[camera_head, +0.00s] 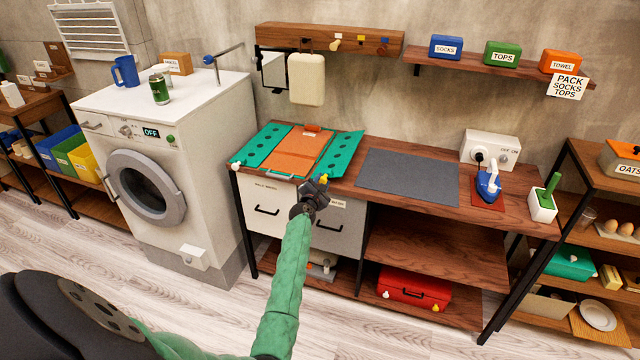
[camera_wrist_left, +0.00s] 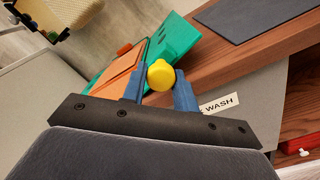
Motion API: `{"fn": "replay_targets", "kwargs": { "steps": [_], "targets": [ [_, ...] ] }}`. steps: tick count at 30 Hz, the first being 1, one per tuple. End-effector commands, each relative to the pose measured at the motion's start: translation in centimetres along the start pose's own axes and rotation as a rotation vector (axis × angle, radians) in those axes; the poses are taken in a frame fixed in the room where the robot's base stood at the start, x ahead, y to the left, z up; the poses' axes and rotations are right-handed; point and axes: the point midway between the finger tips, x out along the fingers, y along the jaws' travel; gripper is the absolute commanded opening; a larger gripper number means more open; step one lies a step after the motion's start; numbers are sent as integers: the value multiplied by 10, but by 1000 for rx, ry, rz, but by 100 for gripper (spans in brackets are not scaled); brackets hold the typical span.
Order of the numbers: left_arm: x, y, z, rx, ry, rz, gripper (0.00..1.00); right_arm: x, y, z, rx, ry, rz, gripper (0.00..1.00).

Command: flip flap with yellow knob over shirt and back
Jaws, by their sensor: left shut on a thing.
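A folding board with green dotted flaps lies on the wooden counter, and an orange shirt (camera_head: 293,152) lies across its middle. The right flap (camera_head: 343,152) carries a yellow knob (camera_head: 323,178) at its front corner; the flap also shows in the left wrist view (camera_wrist_left: 182,38). The left flap (camera_head: 262,146) has a pale knob (camera_head: 236,165) at its front corner. My left gripper (camera_head: 318,187) is at the front edge of the counter. In the left wrist view its blue fingers are shut on the yellow knob (camera_wrist_left: 161,76). My right gripper is not in view.
A grey mat (camera_head: 408,176) lies on the counter right of the board. An iron (camera_head: 488,182) stands further right. A washing machine (camera_head: 160,180) stands at the left.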

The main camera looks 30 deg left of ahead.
Motion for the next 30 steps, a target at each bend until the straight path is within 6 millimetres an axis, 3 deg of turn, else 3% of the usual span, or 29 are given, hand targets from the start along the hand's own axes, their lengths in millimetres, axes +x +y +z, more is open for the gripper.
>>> {"fn": "replay_targets", "kwargs": {
  "steps": [8,16,28,29,30],
  "targets": [
    [1,-2,0,19,-1,0,11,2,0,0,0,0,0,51],
    [1,-19,-10,258,-3,-1,11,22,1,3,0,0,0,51],
    [1,-19,-8,270,-4,-2,11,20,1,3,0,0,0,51],
    [1,-20,-8,269,-4,-2,31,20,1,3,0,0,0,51],
    [1,-19,-8,269,-4,-2,39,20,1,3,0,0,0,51]
  ]
}}
